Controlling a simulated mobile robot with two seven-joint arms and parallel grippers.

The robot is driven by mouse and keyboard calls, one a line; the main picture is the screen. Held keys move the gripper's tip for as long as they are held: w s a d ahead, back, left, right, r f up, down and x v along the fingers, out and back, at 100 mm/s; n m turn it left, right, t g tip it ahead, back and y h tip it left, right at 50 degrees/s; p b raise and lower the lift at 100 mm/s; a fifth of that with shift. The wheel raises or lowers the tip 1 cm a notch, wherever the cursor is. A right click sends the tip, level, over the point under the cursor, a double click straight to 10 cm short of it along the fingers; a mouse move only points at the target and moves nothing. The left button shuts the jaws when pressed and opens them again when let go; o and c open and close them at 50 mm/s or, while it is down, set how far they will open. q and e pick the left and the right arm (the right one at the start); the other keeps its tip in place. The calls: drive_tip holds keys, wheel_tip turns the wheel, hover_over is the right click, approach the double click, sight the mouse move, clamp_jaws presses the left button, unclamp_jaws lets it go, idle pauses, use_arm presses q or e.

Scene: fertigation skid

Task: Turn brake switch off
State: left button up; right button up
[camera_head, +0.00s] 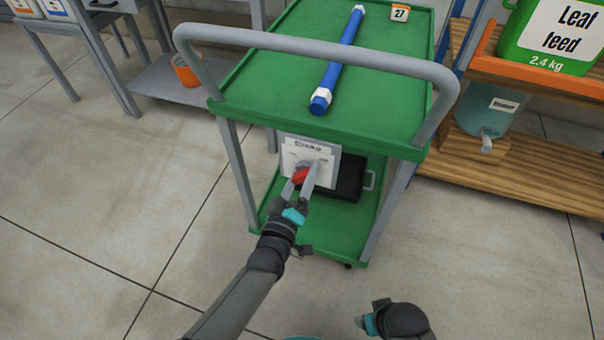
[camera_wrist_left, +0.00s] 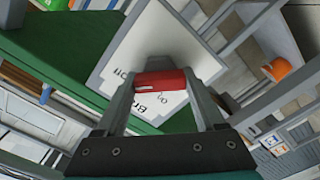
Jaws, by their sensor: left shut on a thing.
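The brake switch is a red lever (camera_head: 299,176) on a pale label plate (camera_head: 292,152) fixed at the near end of a green cart (camera_head: 246,88). My left gripper (camera_head: 306,178) has its fingers on either side of the red lever and is shut on it. In the left wrist view the red lever (camera_wrist_left: 161,84) lies across between the two fingers, in front of the white plate (camera_wrist_left: 150,40). The plate's lettering is partly hidden by the fingers and lever. My right gripper (camera_head: 368,318) is low at the bottom edge, away from the cart; its fingertips are unclear.
The cart's grey push handle (camera_head: 330,57) arches above the plate. A blue tube (camera_head: 338,60) and a small tag marked 27 (camera_head: 400,13) lie on the top. A black case (camera_head: 348,180) sits on the lower shelf. Wooden shelving (camera_head: 520,180) stands right; floor is clear left.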

drive_tip(key=shift+s+f, duration=0.1)
idle(0.4)
use_arm(q)
drive_tip(key=o, duration=1.4)
drive_tip(key=shift+c, duration=0.2)
drive_tip(key=shift+s, duration=0.1)
drive_tip(key=shift+s+a, duration=0.1)
drive_tip(key=shift+s, duration=0.15)
drive_tip(key=p+v, duration=0.4)
drive_tip(key=v, duration=1)
drive_tip(key=shift+s, duration=0.3)
use_arm(e)
drive_tip(key=s+d+f, duration=0.4)
drive_tip(key=f, duration=0.2)
drive_tip(key=shift+s+f, duration=0.35)
drive_tip(key=shift+f, duration=0.05)
use_arm(q)
drive_tip(key=shift+a, duration=0.1)
